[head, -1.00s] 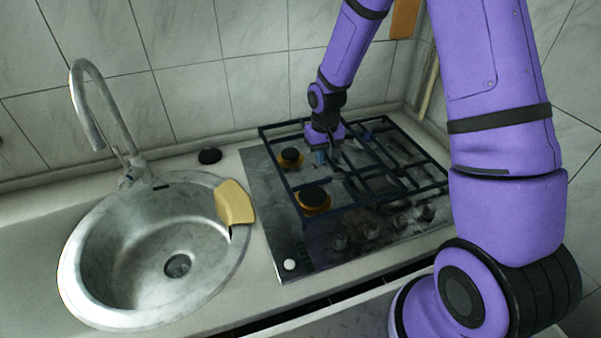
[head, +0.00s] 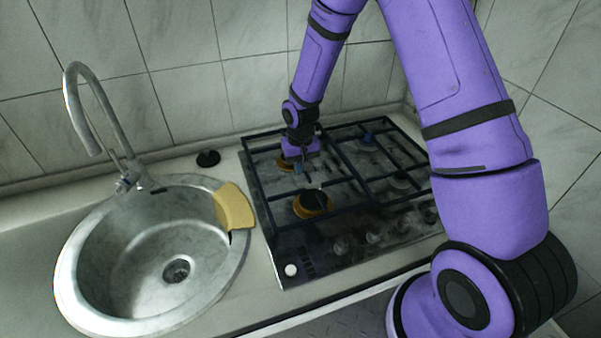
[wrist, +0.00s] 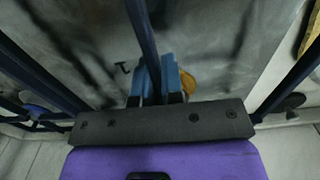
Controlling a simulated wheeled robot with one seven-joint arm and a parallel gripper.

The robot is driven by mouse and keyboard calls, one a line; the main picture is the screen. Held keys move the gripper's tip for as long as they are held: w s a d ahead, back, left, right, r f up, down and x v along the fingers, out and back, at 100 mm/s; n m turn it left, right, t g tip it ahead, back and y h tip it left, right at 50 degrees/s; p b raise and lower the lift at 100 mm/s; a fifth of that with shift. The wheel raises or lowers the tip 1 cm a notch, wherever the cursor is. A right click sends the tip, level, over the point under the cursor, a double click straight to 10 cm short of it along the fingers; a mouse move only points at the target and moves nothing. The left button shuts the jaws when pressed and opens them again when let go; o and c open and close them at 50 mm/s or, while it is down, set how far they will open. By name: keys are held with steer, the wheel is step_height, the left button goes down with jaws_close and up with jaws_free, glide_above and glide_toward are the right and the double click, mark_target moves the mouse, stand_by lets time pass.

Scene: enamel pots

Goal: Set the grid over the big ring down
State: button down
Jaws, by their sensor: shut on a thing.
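My gripper (head: 299,166) is shut on a bar in the grid's left half. In the wrist view the blue fingertips (wrist: 158,80) straddle a grid bar (wrist: 146,38). The big orange ring with its black cap (head: 313,204) shows within the front left part of the grid, in front of my gripper. A smaller orange ring (head: 284,162) is partly hidden behind the gripper.
A steel sink (head: 100,255) with a tall tap (head: 80,115) is left of the hob. A yellow sponge (head: 234,206) lies on the sink's right rim. A black plug (head: 208,158) lies behind. Knobs (head: 374,236) line the hob front. A tiled wall (head: 180,95) closes the back.

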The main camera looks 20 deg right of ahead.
steer(key=shift+f, duration=1.4)
steer(key=shift+f, duration=0.1)
steer(key=c, duration=1.2)
jaws_free()
steer(key=shift+c, duration=0.2)
step_height(320, 180, up, 13)
steer(key=shift+f, duration=0.1)
step_height(320, 180, up, 12)
steer(key=t, duration=0.1)
glide_above(301, 181)
steer(key=s+d, duration=0.2)
steer(key=s, duration=0.3)
steer(key=s+d+r+t, duration=0.2)
steer(key=s+r, duration=0.6)
steer(key=r, duration=0.2)
steer(key=s+d+r+t, duration=0.1)
steer(key=s+r, duration=0.2)
steer(key=s, duration=0.6)
steer(key=s+d+r+t, duration=0.1)
steer(key=s+r, duration=0.2)
steer(key=s, duration=0.6)
steer(key=shift+d+r, duration=0.35)
